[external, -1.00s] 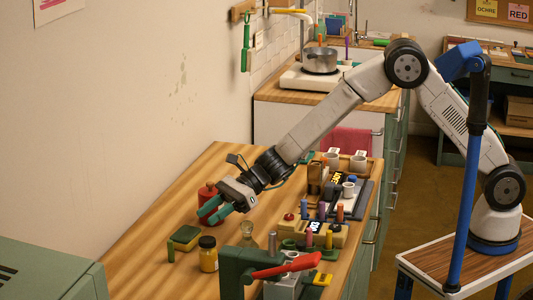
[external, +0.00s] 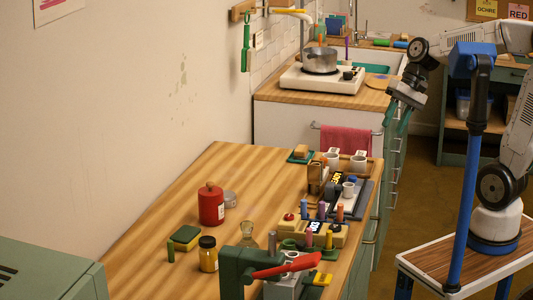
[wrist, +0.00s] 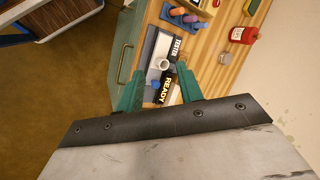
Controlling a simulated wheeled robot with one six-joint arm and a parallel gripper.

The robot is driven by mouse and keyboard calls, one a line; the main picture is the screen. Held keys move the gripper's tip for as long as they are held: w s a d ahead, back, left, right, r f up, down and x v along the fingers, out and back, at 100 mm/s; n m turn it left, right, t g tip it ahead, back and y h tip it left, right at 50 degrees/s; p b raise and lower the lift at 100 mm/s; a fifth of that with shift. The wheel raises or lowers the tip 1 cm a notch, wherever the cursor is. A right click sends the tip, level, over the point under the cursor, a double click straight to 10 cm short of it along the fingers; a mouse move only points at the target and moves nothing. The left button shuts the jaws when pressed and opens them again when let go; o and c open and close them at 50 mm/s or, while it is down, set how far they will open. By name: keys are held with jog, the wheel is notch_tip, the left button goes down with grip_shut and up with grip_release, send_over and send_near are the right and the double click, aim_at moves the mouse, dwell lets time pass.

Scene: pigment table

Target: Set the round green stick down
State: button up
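A short green stick (external: 171,249) stands upright on the wooden table, left of the yellow-and-green sponge, in the external view. It is apart from my gripper. Another green rod (external: 381,42) lies on the far counter beside a blue one. I cannot tell from its shape here which of the two is the round one. My gripper (external: 398,117) is raised at the right, beside the far counter's edge. In the wrist view my gripper's green fingers (wrist: 160,72) are spread, with nothing held between them.
On the table (external: 150,225) stand a red jar (external: 211,205), a grey lid (external: 230,199), the sponge (external: 185,238), a yellow jar (external: 208,254) and a glass flask (external: 248,235). A green press with a red lever (external: 287,267) is at the front. The table's left back is clear.

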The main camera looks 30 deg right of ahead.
jog(key=s+d+f+n+h, duration=0.1)
jog(key=s+d+h, duration=0.1)
jog(key=s+d, duration=0.3)
jog(key=s+d+f+n+t+h, duration=0.1)
jog(key=s+d, duration=0.4)
jog(key=d, duration=0.7)
jog(key=f+h, duration=0.1)
jog(key=h, duration=0.1)
jog(key=shift+s+d+h, duration=0.25)
jog(key=shift+s+h, duration=0.05)
jog(key=shift+s, duration=0.05)
